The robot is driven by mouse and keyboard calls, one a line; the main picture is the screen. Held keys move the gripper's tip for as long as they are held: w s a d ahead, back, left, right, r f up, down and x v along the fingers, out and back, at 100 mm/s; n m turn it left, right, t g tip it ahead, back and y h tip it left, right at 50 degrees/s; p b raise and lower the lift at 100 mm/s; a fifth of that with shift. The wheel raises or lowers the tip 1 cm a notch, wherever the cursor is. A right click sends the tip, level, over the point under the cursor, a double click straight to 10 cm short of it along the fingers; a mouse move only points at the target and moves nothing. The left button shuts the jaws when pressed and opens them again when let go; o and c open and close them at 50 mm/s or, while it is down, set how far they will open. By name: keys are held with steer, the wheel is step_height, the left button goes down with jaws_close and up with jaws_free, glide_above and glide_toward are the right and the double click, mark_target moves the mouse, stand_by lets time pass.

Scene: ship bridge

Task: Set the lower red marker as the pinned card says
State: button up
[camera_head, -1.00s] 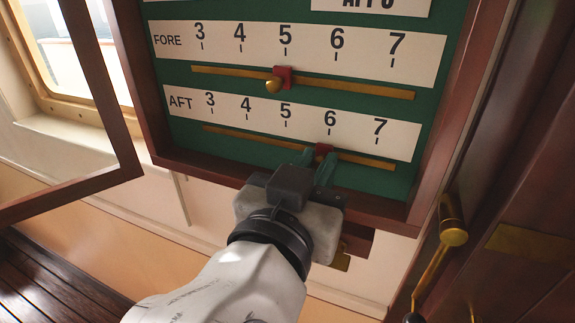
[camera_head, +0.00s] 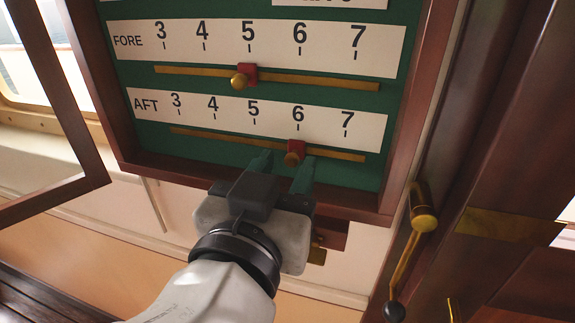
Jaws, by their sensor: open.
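The lower red marker (camera_head: 298,147), with a brass knob (camera_head: 292,159), sits on the AFT rail, just about under the 6 of the AFT scale (camera_head: 225,112). My gripper (camera_head: 286,163) is open just below and in front of it. One green finger is left of the knob and the other right of it, with visible gaps. The upper red marker (camera_head: 250,72) is on the FORE rail at about 5. The pinned card (camera_head: 330,3) is cut off at the top edge, and its writing cannot be read now.
The board sits in a dark wooden case (camera_head: 400,120) with a raised lower lip. An open framed door (camera_head: 62,110) stands at left. A brass handle (camera_head: 424,222) with a dark knob is at right. Pale wall lies below.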

steer(key=b+v, duration=0.1)
steer(key=v, duration=0.8)
steer(key=shift+s+b, duration=0.15)
steer(key=shift+b, duration=0.2)
